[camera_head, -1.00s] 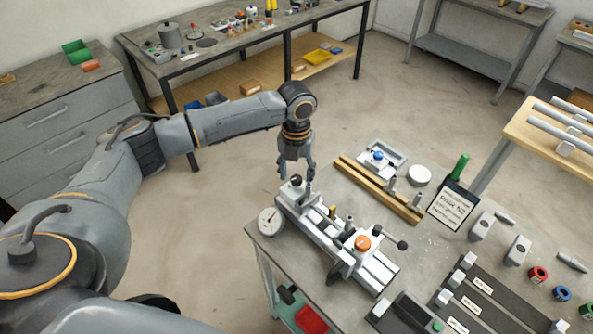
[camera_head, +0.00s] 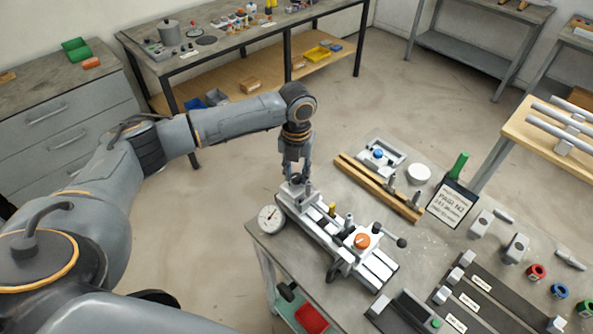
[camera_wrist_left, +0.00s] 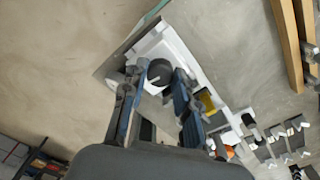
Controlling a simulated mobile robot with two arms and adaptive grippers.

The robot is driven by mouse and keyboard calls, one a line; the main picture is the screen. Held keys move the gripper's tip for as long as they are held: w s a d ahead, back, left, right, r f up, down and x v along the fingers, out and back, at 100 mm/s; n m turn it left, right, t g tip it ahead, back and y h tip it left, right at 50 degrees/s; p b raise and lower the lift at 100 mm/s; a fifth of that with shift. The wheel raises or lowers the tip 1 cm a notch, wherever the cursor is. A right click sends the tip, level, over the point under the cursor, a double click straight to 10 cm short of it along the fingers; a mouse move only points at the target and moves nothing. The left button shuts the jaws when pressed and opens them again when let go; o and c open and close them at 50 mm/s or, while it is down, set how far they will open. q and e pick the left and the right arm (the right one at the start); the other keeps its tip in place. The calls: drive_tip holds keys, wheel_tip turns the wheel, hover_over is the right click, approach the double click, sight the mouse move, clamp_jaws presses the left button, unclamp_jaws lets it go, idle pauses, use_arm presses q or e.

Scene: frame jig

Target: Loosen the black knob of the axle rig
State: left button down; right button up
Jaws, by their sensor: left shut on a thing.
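The axle rig (camera_head: 325,232) is a pale rail fixture lying diagonally on the grey bench. Its black knob (camera_wrist_left: 160,71) sits on the rig's far-left end block and shows between the fingers in the left wrist view. My left gripper (camera_head: 298,178) points down from above, with its fingers shut on opposite sides of the black knob; the fingers partly hide it in the head view. An orange knob (camera_head: 362,241) and a black ball-ended lever (camera_head: 402,243) are on the rig's nearer end. My right gripper is not in view.
A round dial (camera_head: 271,219) stands beside the rig's left end. A wooden rail (camera_head: 378,189), a white disc (camera_head: 419,173) and a sign (camera_head: 451,203) stand behind it. Dark trays and coloured rings (camera_head: 537,272) lie to the right. Open floor surrounds the bench's far-left side.

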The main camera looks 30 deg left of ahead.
use_arm(q)
drive_tip(key=n+p, duration=0.3)
drive_tip(key=shift+r+n+p, duration=0.25)
drive_tip(key=shift+n+p, duration=0.05)
drive_tip(key=n+p, duration=0.2)
drive_tip(key=shift+n, duration=0.4)
drive_tip(key=shift+f+n+p, duration=0.1)
drive_tip(key=shift+n+p, duration=0.4)
drive_tip(key=shift+n, duration=1.3)
drive_tip(key=n, duration=0.2)
drive_tip(key=shift+f+n+p, duration=0.15)
drive_tip(key=shift+n+p, duration=0.15)
drive_tip(key=shift+n, duration=0.1)
drive_tip(key=n, duration=0.6)
drive_tip(key=shift+n, duration=0.3)
drive_tip(key=c, duration=1)
unclamp_jaws()
